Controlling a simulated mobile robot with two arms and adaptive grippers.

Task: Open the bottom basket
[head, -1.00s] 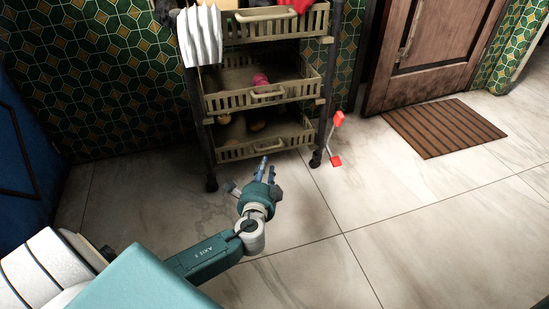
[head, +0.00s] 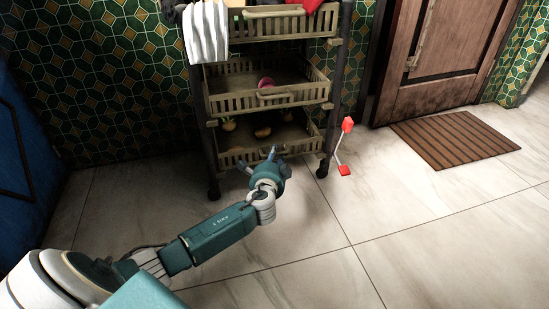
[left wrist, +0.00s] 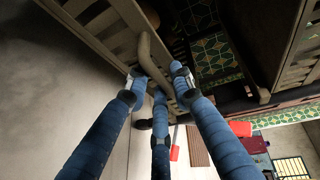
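The bottom basket (head: 230,157) is a beige slatted drawer in the lowest tier of a dark-framed trolley, with several round vegetables inside. My left gripper (head: 262,158) is at its front, fingers spread, and covers the front handle in the head view. In the left wrist view, the slatted basket wall (left wrist: 98,22) and its curved handle (left wrist: 150,60) show beyond the three blue fingers of the left gripper (left wrist: 158,80). The fingertips are apart on both sides of the handle. I cannot tell whether they touch it. My right gripper is not in view.
The middle basket (head: 225,104) and top basket (head: 270,28) sit above. A striped cloth (head: 207,35) hangs at the top left. A thin rod with red ends (head: 346,124) stands right of the trolley. A brown mat (head: 455,137) lies by the door. The front tiles are clear.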

